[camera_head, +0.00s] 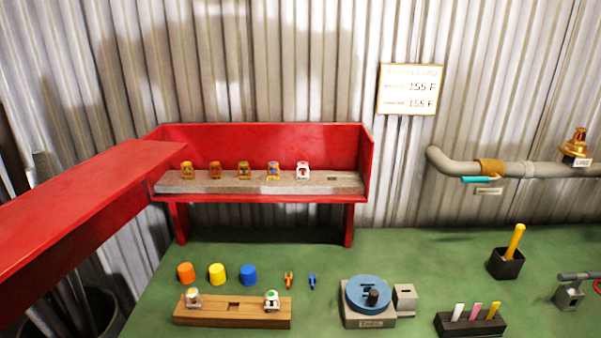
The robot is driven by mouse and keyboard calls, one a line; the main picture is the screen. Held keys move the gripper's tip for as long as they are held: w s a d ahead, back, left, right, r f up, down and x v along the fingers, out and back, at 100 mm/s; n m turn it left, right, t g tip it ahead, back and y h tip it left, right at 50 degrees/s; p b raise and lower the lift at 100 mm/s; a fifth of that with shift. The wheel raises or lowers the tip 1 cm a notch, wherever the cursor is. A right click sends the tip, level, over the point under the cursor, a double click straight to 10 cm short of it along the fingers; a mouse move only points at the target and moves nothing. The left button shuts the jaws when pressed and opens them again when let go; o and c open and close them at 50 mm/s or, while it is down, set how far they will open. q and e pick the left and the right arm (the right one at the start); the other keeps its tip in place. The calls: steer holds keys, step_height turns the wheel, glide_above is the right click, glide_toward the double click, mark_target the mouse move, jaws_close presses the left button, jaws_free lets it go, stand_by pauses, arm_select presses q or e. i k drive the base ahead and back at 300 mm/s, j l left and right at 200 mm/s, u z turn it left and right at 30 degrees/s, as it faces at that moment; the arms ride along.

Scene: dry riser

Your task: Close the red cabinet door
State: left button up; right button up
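The red cabinet (260,140) stands on short legs at the back of the green table, against the corrugated wall. Its front is open, and several small sprinkler heads stand in a row on the grey block (230,187) inside. The red door (85,205) stands wide open from the cabinet's left side and reaches toward the camera, out of the frame at the left edge. A door handle cannot be made out. Neither of my grippers is in view.
The green table (420,265) bears orange, yellow and blue caps (217,274), a wooden rack (232,312), a blue-topped round device (369,295) and a black pen holder (506,263). A grey pipe (460,168) runs along the wall at right. Table room before the cabinet is partly clear.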

mark_target(48, 230)
steer(key=u, duration=1.45)
